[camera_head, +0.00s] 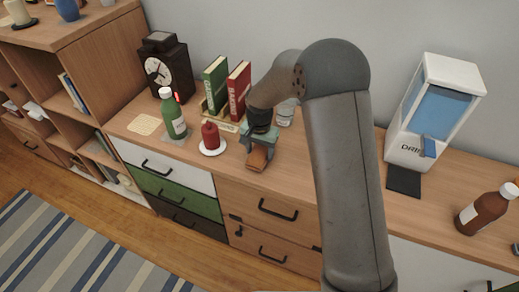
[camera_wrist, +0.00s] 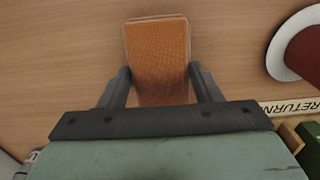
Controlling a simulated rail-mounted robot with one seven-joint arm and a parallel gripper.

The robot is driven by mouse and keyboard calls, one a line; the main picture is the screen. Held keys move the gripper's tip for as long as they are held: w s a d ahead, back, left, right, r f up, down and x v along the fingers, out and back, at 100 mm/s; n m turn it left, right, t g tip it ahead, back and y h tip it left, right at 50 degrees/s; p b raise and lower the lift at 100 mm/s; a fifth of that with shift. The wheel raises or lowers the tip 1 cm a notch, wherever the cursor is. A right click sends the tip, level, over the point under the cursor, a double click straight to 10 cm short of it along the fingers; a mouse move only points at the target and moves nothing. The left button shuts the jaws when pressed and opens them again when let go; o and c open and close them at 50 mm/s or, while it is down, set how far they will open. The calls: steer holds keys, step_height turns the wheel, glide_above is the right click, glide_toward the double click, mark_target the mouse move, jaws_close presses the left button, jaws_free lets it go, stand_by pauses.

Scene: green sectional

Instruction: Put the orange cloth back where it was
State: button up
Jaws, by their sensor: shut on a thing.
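The orange cloth (camera_wrist: 158,50) is a small folded rectangle, held between the two dark fingers of my gripper (camera_wrist: 161,86) in the wrist view. In the head view the cloth (camera_head: 257,159) shows below my gripper (camera_head: 259,150), near the front edge of the wooden cabinet top (camera_head: 300,165). It is just right of the red candle. Whether the cloth touches the wood is not clear. My gripper is shut on the cloth.
A red candle (camera_head: 210,135) on a white plate, a green bottle (camera_head: 173,115), books (camera_head: 238,88) and a black clock (camera_head: 166,68) stand left. A pale mat (camera_head: 146,124) lies further left. A label reads RETURN (camera_wrist: 291,108). A drink dispenser (camera_head: 434,110) and brown bottle (camera_head: 484,212) stand right.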

mark_target(260, 153)
steer(key=shift+f, duration=0.1)
steer(key=shift+f, duration=0.15)
steer(key=o, duration=0.9)
step_height(260, 153, up, 13)
steer(key=b, duration=0.1)
steer(key=s+d+r+n, duration=0.1)
steer(key=s+d+r, duration=0.1)
steer(key=s+d, duration=0.5)
steer(key=s+d+r+n, duration=0.2)
steer(key=s+d+r, duration=0.15)
steer(key=s, duration=0.55)
steer(key=shift+n, duration=0.8)
steer(key=s+d+f, duration=0.1)
steer(key=s, duration=0.3)
steer(key=s+d+f, duration=0.1)
steer(key=s+d, duration=0.1)
steer(key=s, duration=0.3)
steer(key=s+d+f, duration=0.1)
steer(key=s, duration=0.3)
steer(key=shift+s+d+f, duration=0.25)
steer(key=shift+s+d, duration=0.1)
steer(key=shift+s, duration=0.05)
